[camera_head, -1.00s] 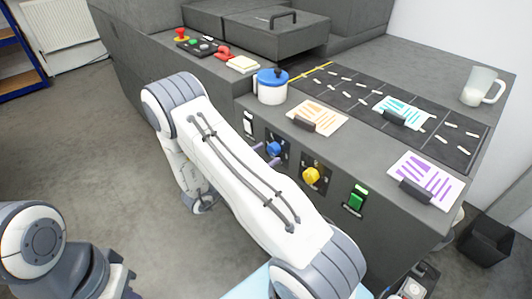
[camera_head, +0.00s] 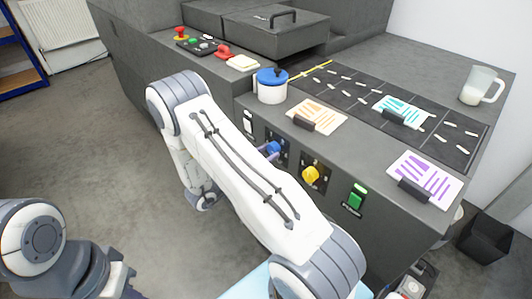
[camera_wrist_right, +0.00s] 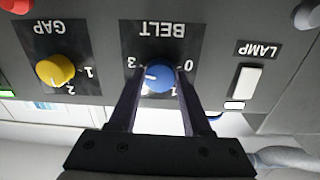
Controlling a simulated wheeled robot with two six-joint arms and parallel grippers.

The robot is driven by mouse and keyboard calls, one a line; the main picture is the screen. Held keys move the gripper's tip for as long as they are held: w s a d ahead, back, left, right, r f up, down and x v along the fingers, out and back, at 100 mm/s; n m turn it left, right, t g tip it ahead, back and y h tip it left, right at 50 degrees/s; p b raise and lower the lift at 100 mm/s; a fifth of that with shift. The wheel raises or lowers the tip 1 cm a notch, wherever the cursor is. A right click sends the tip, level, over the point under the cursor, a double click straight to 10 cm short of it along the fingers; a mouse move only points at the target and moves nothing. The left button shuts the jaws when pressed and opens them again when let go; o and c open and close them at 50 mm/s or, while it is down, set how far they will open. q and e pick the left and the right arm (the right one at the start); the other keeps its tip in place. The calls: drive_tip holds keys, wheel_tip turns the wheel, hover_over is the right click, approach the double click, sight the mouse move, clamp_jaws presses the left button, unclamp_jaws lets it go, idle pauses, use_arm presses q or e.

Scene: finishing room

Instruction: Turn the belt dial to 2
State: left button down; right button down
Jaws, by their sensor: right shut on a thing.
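The blue belt dial (camera_head: 274,148) is on the front panel, partly hidden by my right arm. In the right wrist view, which is upside down, the dial (camera_wrist_right: 159,77) sits on the BELT plate (camera_wrist_right: 160,32). My right gripper (camera_wrist_right: 160,84) is shut on it, one finger on each side. The numbers 3, 0 and 1 show; the 2 is hidden behind a finger. The white mark on the dial points to picture left, below the 3; its exact setting is hard to tell. Only part of my left arm shows in the head view, with no fingers visible.
A yellow GAP dial (camera_wrist_right: 55,71) is beside the belt dial, with a green switch (camera_head: 356,199) beyond it. A white LAMP switch (camera_wrist_right: 246,82) is on the other side. A blue-lidded pot (camera_head: 271,87) and cards (camera_head: 317,115) stand on the top above.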

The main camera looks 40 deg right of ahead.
drive_tip(key=n+p, duration=0.1)
drive_tip(key=n, duration=0.2)
drive_tip(key=shift+r+p, duration=0.15)
drive_tip(key=shift+p, duration=0.2)
drive_tip(key=n+p, duration=0.1)
drive_tip(key=n, duration=0.2)
drive_tip(key=shift+n+p, duration=0.3)
drive_tip(key=n+p, duration=0.1)
drive_tip(key=n, duration=0.2)
drive_tip(key=shift+s+n, duration=0.1)
drive_tip(key=shift+n, duration=0.2)
drive_tip(key=shift+n+p, duration=0.6)
drive_tip(key=shift+n, duration=0.9)
drive_tip(key=shift+c, duration=1.7)
unclamp_jaws()
drive_tip(key=shift+a, duration=0.1)
